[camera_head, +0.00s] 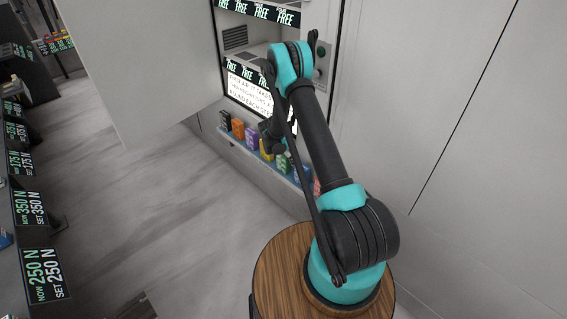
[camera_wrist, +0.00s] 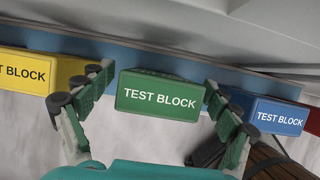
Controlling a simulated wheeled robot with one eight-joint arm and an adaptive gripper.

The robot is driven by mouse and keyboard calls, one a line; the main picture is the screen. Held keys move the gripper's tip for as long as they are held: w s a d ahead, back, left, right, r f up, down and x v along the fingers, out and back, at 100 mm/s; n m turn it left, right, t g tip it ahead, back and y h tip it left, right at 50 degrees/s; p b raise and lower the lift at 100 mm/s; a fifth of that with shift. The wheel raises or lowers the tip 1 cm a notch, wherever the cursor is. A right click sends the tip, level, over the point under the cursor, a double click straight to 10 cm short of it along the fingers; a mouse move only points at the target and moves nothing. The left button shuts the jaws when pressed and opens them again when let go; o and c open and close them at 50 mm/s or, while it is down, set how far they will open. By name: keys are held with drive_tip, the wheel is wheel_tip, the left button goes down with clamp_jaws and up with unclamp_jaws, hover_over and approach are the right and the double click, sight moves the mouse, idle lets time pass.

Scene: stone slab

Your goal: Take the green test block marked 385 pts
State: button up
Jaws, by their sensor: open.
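The green test block (camera_wrist: 158,96) is in the middle of the wrist view, its top lettered "TEST BLOCK"; no 385 pts mark can be read. In the head view it (camera_head: 283,163) stands in a row on the ledge, partly hidden by my arm. My gripper (camera_wrist: 158,82) is open, with one finger on each side of the green block. A gap shows beside the block on both sides near the fingertips. How deep the fingers reach beside it is hard to tell.
A yellow block (camera_wrist: 32,71) stands left of my left finger, and a blue block (camera_wrist: 275,116) close by my right finger. More blocks, including orange (camera_head: 238,129) and purple (camera_head: 252,138), line the ledge. An open door panel (camera_head: 140,70) is at the left.

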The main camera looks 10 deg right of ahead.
drive_tip(key=shift+x, duration=1)
drive_tip(key=c, duration=1.7)
